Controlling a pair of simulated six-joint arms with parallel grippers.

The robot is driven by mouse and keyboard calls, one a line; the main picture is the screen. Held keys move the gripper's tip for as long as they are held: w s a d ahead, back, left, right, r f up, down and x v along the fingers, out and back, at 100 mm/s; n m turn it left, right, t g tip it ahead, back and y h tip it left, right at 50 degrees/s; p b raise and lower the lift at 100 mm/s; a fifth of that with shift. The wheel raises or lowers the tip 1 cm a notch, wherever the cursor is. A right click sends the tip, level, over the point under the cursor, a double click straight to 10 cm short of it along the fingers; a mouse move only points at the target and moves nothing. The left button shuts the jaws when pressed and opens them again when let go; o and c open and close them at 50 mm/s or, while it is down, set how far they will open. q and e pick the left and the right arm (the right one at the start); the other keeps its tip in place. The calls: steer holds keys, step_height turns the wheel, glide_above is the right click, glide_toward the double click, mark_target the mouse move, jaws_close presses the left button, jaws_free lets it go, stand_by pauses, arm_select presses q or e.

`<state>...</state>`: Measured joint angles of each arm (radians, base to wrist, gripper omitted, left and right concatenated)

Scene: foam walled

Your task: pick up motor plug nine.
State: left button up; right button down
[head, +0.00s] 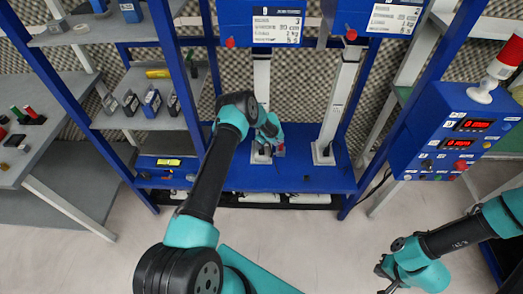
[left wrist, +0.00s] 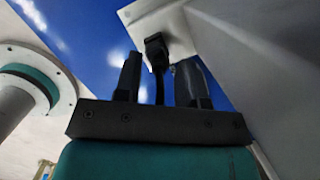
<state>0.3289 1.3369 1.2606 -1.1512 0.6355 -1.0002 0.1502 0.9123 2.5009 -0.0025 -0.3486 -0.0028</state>
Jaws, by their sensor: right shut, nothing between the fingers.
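A black plug (left wrist: 154,48) sits at a pale plate on a blue surface in the left wrist view, with its dark cable running down from it. No number is readable on it, so I cannot tell whether it is plug nine. My left gripper (left wrist: 159,60) is open, with one finger on each side of the plug and cable; whether either finger touches is unclear. In the head view my left gripper (head: 268,152) is at the foot of the left white column and partly hidden. My right gripper (head: 384,280) is shut and empty at lower right, away from the blue frame.
A blue control box (head: 455,130) with red displays and a red lamp stands at right. Grey shelves (head: 135,85) with small boxes stand at left.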

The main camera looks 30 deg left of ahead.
arm_select(q)
steer(key=shift+c, duration=0.2)
jaws_close()
stand_by(0.3)
steer(key=shift+r, duration=0.45)
steer(key=v, duration=0.2)
steer(key=shift+s+a+r, duration=0.2)
steer(key=shift+r, duration=0.25)
steer(key=s+d+r, duration=0.1)
steer(key=s+d, duration=0.7)
steer(key=s, duration=0.5)
steer(key=shift+s+r, duration=0.1)
steer(key=shift+r, duration=0.05)
